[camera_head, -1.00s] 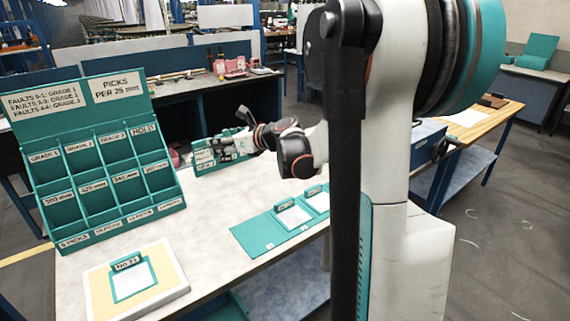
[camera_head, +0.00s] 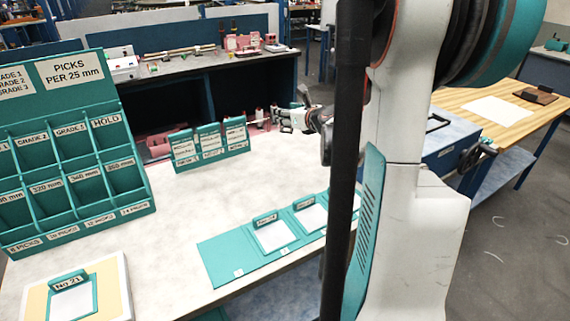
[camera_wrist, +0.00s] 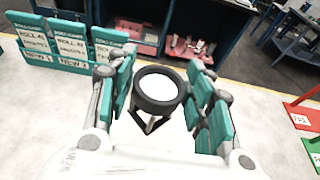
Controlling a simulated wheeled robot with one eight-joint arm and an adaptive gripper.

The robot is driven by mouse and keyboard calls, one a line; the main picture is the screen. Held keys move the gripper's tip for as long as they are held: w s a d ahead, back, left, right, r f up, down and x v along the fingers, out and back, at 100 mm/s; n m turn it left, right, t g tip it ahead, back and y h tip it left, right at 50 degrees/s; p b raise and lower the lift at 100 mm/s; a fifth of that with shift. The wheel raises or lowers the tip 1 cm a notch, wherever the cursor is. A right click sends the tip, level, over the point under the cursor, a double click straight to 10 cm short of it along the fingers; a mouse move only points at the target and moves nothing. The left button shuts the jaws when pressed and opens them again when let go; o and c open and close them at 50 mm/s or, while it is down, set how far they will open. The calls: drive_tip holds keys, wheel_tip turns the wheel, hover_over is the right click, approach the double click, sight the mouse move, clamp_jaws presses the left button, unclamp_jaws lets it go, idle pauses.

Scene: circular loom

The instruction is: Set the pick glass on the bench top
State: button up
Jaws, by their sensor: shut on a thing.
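The pick glass (camera_wrist: 158,88), a black ring with a pale round glass and small legs below, sits between the teal-padded fingers of my gripper (camera_wrist: 165,98) in the wrist view. My gripper is shut on it. In the head view my gripper (camera_head: 288,119) is over the far right part of the pale bench top (camera_head: 195,190), right of the teal card rack. The pick glass is too small to make out there. In the wrist view the bench top lies below the pick glass; whether they touch I cannot tell.
The teal card rack (camera_head: 210,147) stands at the bench's back. A teal pigeonhole stand (camera_head: 70,145) is at left, with a No 21 board (camera_head: 75,293) in front. A teal folder (camera_head: 240,262) lies at the front edge. The middle of the bench is clear.

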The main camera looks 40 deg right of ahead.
wheel_tip(320, 180, down, 17)
drive_tip(key=b, duration=0.6)
drive_tip(key=shift+f, duration=0.15)
drive_tip(key=o, duration=1)
drive_tip(key=shift+o, duration=0.2)
drive_tip(key=shift+s+r, duration=0.2)
drive_tip(key=shift+r, duration=0.15)
drive_tip(key=p+v, duration=0.3)
drive_tip(key=v, duration=0.8)
drive_tip(key=shift+s+a, duration=0.1)
drive_tip(key=shift+s, duration=0.2)
